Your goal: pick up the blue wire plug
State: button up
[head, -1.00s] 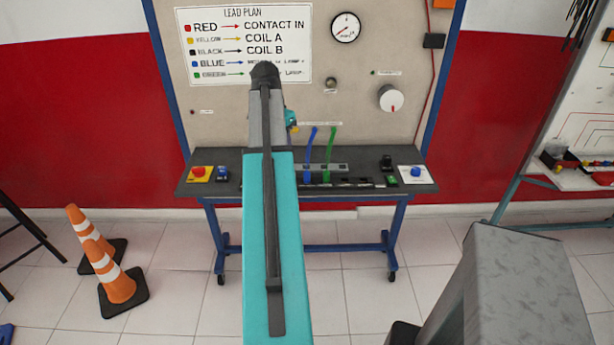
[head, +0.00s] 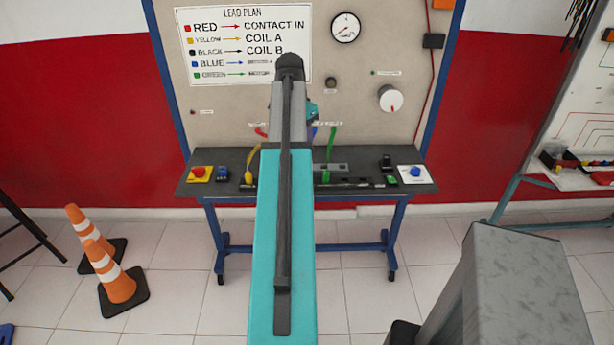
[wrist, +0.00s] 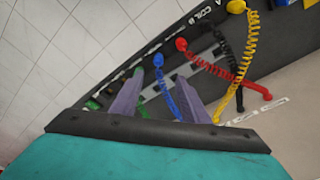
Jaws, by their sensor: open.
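The blue wire plug (wrist: 158,61) shows in the wrist view as a round blue end on a blue lead, close to the panel's row of sockets. My gripper (wrist: 159,75) is open, and its two grey-purple fingers stand on either side of the blue plug and lead in the picture. I cannot tell how far the fingertips are from the plug in depth. In the head view only a bit of the blue lead (head: 314,132) shows beside my arm. My arm hides the plug and gripper there.
In the wrist view, red (wrist: 181,44), black (wrist: 218,36) and yellow (wrist: 236,7) plugs with coiled leads lie to the right. The green lead (head: 331,142) stands right of my arm above the dark bench (head: 395,159). Traffic cones (head: 118,285) stand on the floor at left.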

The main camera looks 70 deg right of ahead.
jog(key=shift+s+d+f+p, duration=0.15)
jog(key=shift+f+p, duration=0.1)
jog(key=shift+f, duration=0.9)
jog(key=shift+d+f+p, duration=0.15)
jog(key=shift+f+p, duration=0.05)
jog(key=shift+f, duration=0.9)
jog(key=shift+s+d+f+p, duration=0.15)
jog(key=shift+f+p, duration=0.1)
jog(key=shift+f, duration=0.9)
jog(key=shift+w, duration=0.1)
jog(key=shift+s+d+f+p, duration=0.1)
jog(key=shift+s+f+p, duration=0.1)
jog(key=shift+f+p, duration=0.95)
jog(key=shift+d+f, duration=0.2)
jog(key=shift+f, duration=1.25)
grip_shut()
